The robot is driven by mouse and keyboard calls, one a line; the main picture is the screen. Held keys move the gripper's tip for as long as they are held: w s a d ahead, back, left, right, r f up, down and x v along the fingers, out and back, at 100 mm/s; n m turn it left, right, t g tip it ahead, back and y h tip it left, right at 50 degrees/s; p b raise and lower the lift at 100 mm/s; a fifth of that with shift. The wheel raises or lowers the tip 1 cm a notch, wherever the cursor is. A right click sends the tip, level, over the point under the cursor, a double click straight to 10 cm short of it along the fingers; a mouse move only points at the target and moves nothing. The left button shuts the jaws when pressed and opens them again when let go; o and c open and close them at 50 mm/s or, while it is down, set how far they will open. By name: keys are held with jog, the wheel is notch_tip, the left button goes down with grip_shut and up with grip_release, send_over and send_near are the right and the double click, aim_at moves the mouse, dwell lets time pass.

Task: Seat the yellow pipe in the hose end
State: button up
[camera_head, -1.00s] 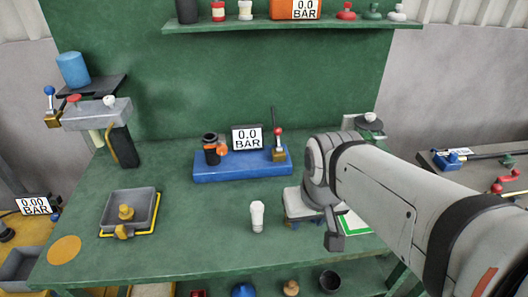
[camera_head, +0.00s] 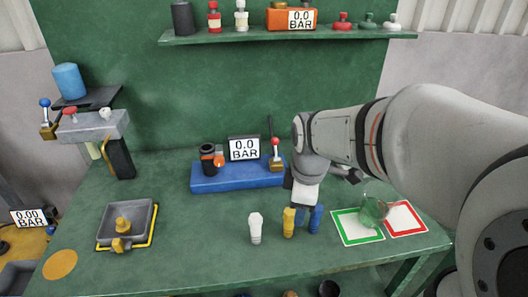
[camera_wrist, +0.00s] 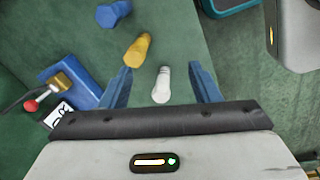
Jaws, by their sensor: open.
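The yellow pipe (camera_head: 289,222) stands upright on the green bench, between a white pipe (camera_head: 256,228) and a blue one (camera_head: 316,218). In the wrist view the yellow pipe (camera_wrist: 137,50) lies left of and beyond the jaw gap. My gripper (camera_wrist: 160,68) is open and empty. The white pipe (camera_wrist: 161,85) shows between its blue fingers, below them; contact is not visible. In the head view my gripper (camera_head: 303,205) hangs near the yellow and blue pipes. The black fitting with an orange part (camera_head: 209,155) on the blue base may be the hose end; I cannot tell.
A gauge (camera_head: 244,149) and a red-knobbed lever (camera_head: 276,152) stand on the blue base (camera_head: 238,179). A grey tray (camera_head: 143,215) is at left. Green-framed and red-framed mats (camera_head: 405,218) and a green translucent vessel (camera_head: 374,210) are at right.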

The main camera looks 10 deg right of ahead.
aim_at(290, 211)
jog(key=w+f+n, duration=0.1)
jog(key=w+n, duration=0.1)
jog(key=n, duration=0.1)
jog(key=w+f+n, duration=0.1)
jog(key=w+n, duration=0.1)
jog(key=n, duration=0.2)
jog(key=w+f+n+g, duration=0.1)
jog(key=w+n, duration=0.1)
jog(key=n, duration=0.2)
jog(key=shift+d+f+p, duration=0.15)
jog(key=shift+p, duration=0.15)
jog(key=shift+w+f+n, duration=0.3)
jog(key=shift+f+n, duration=0.05)
jog(key=shift+n, duration=0.45)
jog(key=f, duration=0.5)
jog(key=f+p, duration=0.1)
jog(key=f, duration=0.1)
jog(key=shift+a+f, duration=0.3)
jog(key=shift+f, duration=0.05)
jog(key=shift+c, duration=0.2)
jog(key=c, duration=1.1)
jog(key=shift+c, duration=0.2)
